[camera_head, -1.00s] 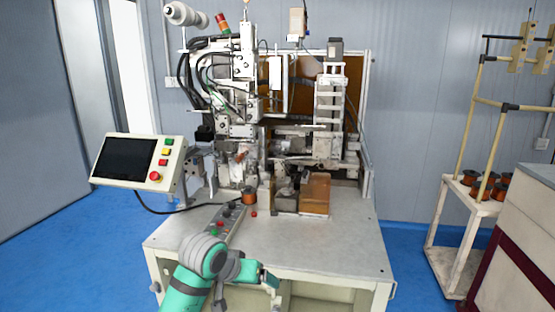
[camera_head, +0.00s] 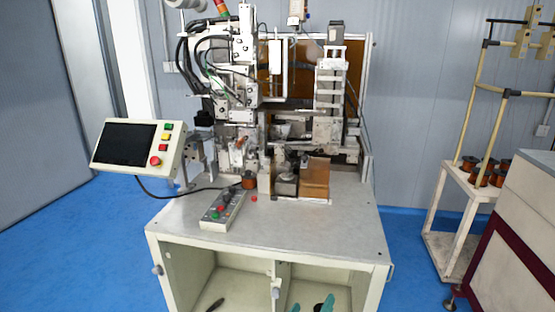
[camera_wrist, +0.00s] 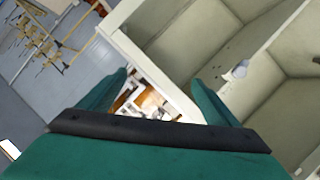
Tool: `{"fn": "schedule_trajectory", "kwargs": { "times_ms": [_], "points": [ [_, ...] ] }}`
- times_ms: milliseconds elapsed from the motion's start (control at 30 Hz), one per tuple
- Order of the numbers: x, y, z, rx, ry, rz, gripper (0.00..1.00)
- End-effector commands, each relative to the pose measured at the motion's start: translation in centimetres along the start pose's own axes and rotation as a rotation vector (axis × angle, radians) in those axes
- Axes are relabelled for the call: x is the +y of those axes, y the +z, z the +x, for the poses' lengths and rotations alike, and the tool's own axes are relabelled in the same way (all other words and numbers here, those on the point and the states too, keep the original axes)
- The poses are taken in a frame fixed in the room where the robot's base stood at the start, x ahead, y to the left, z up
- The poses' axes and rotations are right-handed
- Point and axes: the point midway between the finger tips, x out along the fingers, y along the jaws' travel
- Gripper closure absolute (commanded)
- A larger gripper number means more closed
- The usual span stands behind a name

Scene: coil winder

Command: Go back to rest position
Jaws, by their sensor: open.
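My gripper (camera_wrist: 165,100) shows in the wrist view with its two green fingers spread apart and nothing between them. The machine's cabinet front lies beyond the fingers there. In the head view only small green tips, seemingly of my gripper (camera_head: 313,303), show at the bottom edge, in front of the cabinet's lower opening. The coil winder (camera_head: 240,100) stands on its table (camera_head: 330,225). A control box with buttons (camera_head: 222,211) lies on the table's left part, and a copper spool (camera_head: 249,180) stands behind it.
A screen panel (camera_head: 137,146) juts out at the table's left. The cabinet's open compartments (camera_head: 190,275) face me below the tabletop. At right stand a white cart (camera_head: 452,212) with copper spools and a grey cabinet (camera_head: 520,220). Blue floor (camera_head: 90,240) is free at left.

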Motion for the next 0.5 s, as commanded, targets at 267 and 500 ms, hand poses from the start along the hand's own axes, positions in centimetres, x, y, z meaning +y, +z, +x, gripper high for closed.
{"fn": "schedule_trajectory", "kwargs": {
  "times_ms": [267,500],
  "points": [
    [-1.5,6.8,-3.8,0.107,-0.081,-0.057,0.16],
    [-3.1,12.1,-9.1,0.174,-0.182,-0.048,0.16]
  ]
}}
